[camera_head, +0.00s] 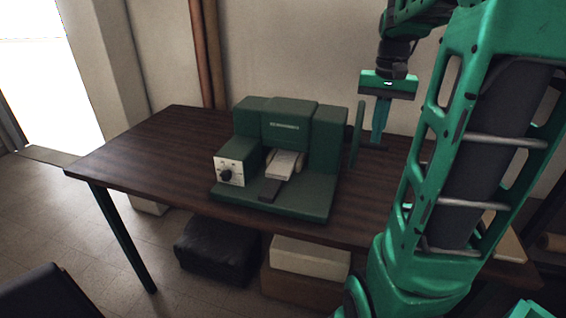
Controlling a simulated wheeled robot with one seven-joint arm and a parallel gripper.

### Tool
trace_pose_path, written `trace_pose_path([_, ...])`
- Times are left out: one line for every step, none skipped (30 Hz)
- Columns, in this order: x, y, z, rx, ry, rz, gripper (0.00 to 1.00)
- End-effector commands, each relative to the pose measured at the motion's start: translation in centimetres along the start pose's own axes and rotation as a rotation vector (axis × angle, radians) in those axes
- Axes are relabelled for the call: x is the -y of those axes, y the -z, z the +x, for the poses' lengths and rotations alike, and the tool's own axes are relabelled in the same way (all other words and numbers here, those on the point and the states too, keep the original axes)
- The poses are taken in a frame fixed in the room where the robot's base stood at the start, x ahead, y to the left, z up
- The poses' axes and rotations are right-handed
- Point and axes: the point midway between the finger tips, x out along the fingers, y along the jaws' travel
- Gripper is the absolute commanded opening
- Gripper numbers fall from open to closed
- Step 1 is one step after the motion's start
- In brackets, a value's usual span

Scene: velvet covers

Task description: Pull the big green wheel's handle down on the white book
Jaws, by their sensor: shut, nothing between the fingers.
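A dark green press (290,135) stands on the table. The big green wheel (357,134) is on its right side and shows nearly edge-on as a thin upright strip. A short dark bar (373,148), perhaps its handle, sticks out to the right near the fingertips. The white book (285,163) lies in the middle opening of the press, under its head. My gripper (377,138) points down just right of the wheel. Its fingers are shut and appear empty. I cannot tell whether they touch the bar.
A white panel with a black knob (229,172) is on the press's left front. The dark wooden table (150,150) is clear to the left. Boxes (308,258) and a black bundle (215,250) lie beneath it. My green arm covers the table's right part.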

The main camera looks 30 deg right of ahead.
Motion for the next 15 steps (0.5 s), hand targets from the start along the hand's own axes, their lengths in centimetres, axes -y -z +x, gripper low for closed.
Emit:
trace_pose_path([-0.01, -0.05, 0.29, 0.001, 0.0, 0.0, 0.0])
trace_pose_path([-0.01, -0.08, 0.44, 0.001, 0.0, 0.0, 0.0])
trace_pose_path([-0.01, -0.12, 0.61, 0.001, 0.0, 0.0, 0.0])
trace_pose_path([-0.01, -0.14, 0.71, 0.001, 0.0, 0.0, 0.0])
trace_pose_path([-0.01, -0.15, 0.79, 0.001, 0.0, 0.0, 0.0])
trace_pose_path([-0.01, -0.15, 0.84, 0.0, 0.0, 0.001, 0.0])
trace_pose_path([-0.01, -0.14, 0.86, 0.0, 0.0, 0.001, 0.0])
trace_pose_path([-0.01, -0.14, 0.86, 0.0, 0.0, 0.001, 0.0])
trace_pose_path([-0.01, -0.13, 0.85, -0.001, 0.0, 0.001, 0.0])
trace_pose_path([-0.01, -0.13, 0.85, 0.0, 0.0, 0.001, 0.0])
trace_pose_path([-0.02, -0.13, 0.84, 0.0, 0.0, 0.001, 0.0])
trace_pose_path([-0.02, -0.14, 0.84, 0.0, 0.0, 0.001, 0.0])
trace_pose_path([-0.02, -0.14, 0.84, 0.0, 0.0, 0.001, 0.0])
trace_pose_path([-0.02, -0.14, 0.86, 0.0, 0.0, 0.001, 0.0])
trace_pose_path([-0.02, -0.14, 0.9, 0.0, 0.0, 0.001, 0.0])
